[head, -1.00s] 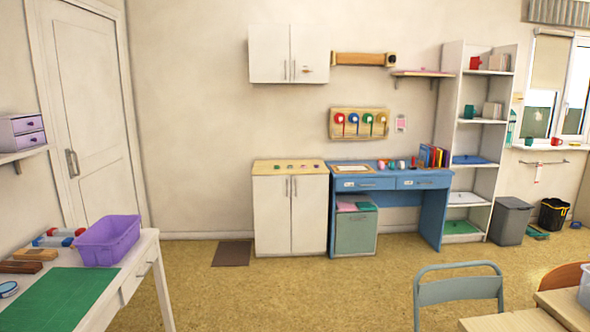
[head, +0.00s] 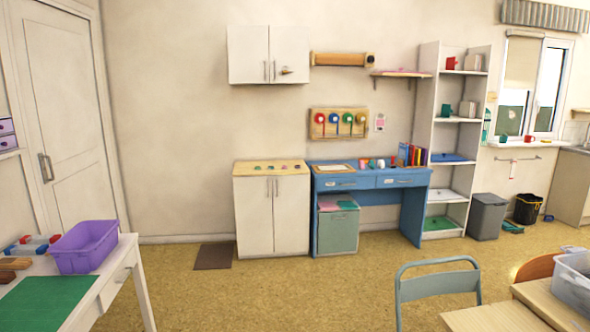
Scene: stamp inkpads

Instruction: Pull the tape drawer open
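A blue desk (head: 425,200) stands against the far wall. Its left drawer (head: 336,184) and right drawer (head: 400,181) sit side by side under the top, and both look shut. The left drawer has a small pale label beside its handle. Small purple drawers (head: 6,134) show on a shelf at the left edge, partly cut off. The white table (head: 112,262) at the near left also has a shut drawer (head: 122,278). I cannot tell which of these is the tape drawer. Neither of my grippers is in view.
A white cabinet (head: 271,213) stands left of the desk, with a dark mat (head: 213,256) on the floor. A grey-blue chair (head: 438,284) and a wooden table (head: 490,318) stand at the near right. The floor before the desk is clear.

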